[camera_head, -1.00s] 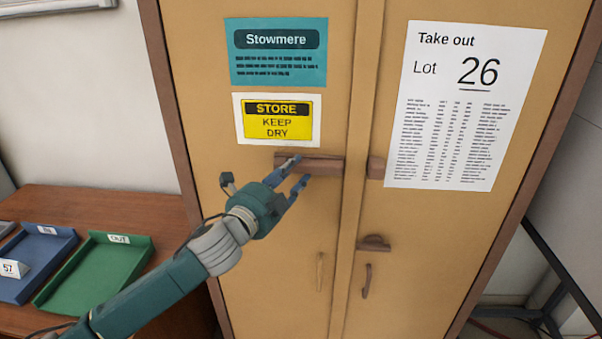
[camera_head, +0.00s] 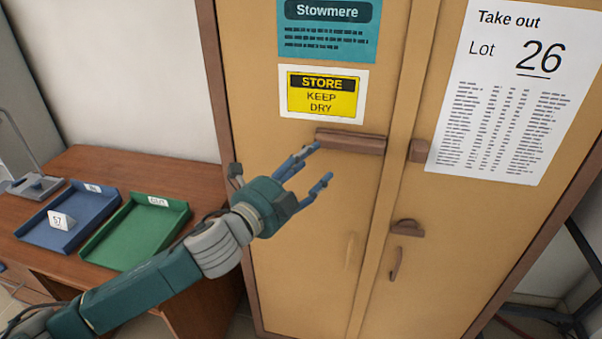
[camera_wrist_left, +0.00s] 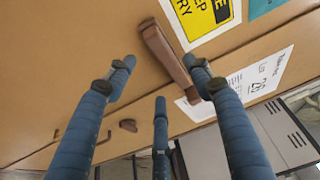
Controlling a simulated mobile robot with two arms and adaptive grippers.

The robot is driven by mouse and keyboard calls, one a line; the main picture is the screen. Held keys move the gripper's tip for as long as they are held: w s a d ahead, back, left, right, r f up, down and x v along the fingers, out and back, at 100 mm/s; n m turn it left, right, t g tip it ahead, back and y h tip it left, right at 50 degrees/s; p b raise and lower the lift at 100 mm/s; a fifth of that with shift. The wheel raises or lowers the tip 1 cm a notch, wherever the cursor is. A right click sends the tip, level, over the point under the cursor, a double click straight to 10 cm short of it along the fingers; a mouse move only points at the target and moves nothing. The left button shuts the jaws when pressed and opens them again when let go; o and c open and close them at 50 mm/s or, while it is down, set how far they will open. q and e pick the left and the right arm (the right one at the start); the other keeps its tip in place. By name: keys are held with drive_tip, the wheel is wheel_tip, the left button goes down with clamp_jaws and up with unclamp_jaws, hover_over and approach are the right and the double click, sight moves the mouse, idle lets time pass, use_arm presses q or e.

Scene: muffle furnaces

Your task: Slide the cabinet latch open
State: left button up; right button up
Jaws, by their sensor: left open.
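The latch bar (camera_head: 350,141) is a brown horizontal bar on the cabinet's left door. Its right end stops short of the brown keeper block (camera_head: 418,150) on the right door, with a gap across the door seam. My left gripper (camera_head: 318,163) is open and empty, just left of and below the bar's left end in the head view. In the left wrist view the bar (camera_wrist_left: 165,55) shows between and beyond the spread fingers (camera_wrist_left: 160,88); exact distance or contact is unclear. My right gripper is not in view.
A wooden table (camera_head: 130,165) at left holds a blue tray (camera_head: 85,195) and a green tray (camera_head: 110,247). Both doors look shut.

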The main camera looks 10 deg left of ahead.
use_arm(q)
drive_tip(key=shift+v, duration=1.8)
